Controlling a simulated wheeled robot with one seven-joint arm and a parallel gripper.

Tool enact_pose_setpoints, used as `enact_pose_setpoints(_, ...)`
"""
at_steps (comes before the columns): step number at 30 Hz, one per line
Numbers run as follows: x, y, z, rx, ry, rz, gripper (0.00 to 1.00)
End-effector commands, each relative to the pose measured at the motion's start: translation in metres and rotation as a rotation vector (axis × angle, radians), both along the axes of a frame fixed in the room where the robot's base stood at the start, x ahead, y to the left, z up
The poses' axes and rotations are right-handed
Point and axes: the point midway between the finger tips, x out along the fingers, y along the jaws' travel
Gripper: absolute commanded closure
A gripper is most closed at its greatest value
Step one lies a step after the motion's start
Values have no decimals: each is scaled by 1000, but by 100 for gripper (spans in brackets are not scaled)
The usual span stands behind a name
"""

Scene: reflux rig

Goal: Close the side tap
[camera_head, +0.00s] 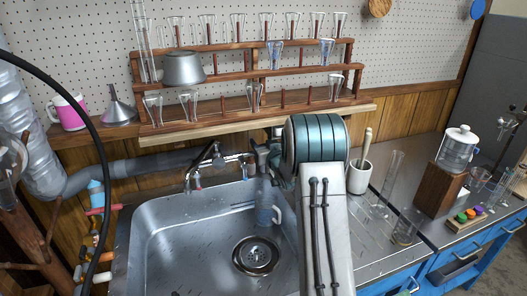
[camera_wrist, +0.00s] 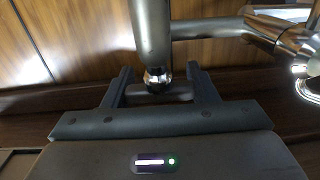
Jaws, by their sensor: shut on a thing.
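My gripper (camera_wrist: 161,82) shows in the wrist view, its two fingers on either side of a short grey horizontal bar that looks like the side tap's handle (camera_wrist: 160,93). A small chrome end (camera_wrist: 157,75) sits above the bar, under a grey vertical pipe (camera_wrist: 151,30). In the head view my gripper (camera_head: 264,157) is at the back right of the sink, right of the chrome faucet (camera_head: 215,160). My arm hides most of the tap there. How far the tap is turned cannot be told.
The steel sink (camera_head: 150,235) lies below, with a blue-tinted mug-like vessel (camera_head: 268,212) near its drain (camera_head: 255,256). A wooden rack (camera_head: 250,105) of glassware stands behind. A white pot (camera_head: 358,177) with a pestle and glass cylinders (camera_head: 385,185) stand close right of my arm.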

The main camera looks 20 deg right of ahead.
Motion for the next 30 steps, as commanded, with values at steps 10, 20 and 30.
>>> enact_pose_setpoints(10,-1,-1,0,0,1,-67,70)
enact_pose_setpoints(20,-1,-1,0,0,2,-66,25)
enact_pose_setpoints(30,-3,-1,0,1,2,-65,25)
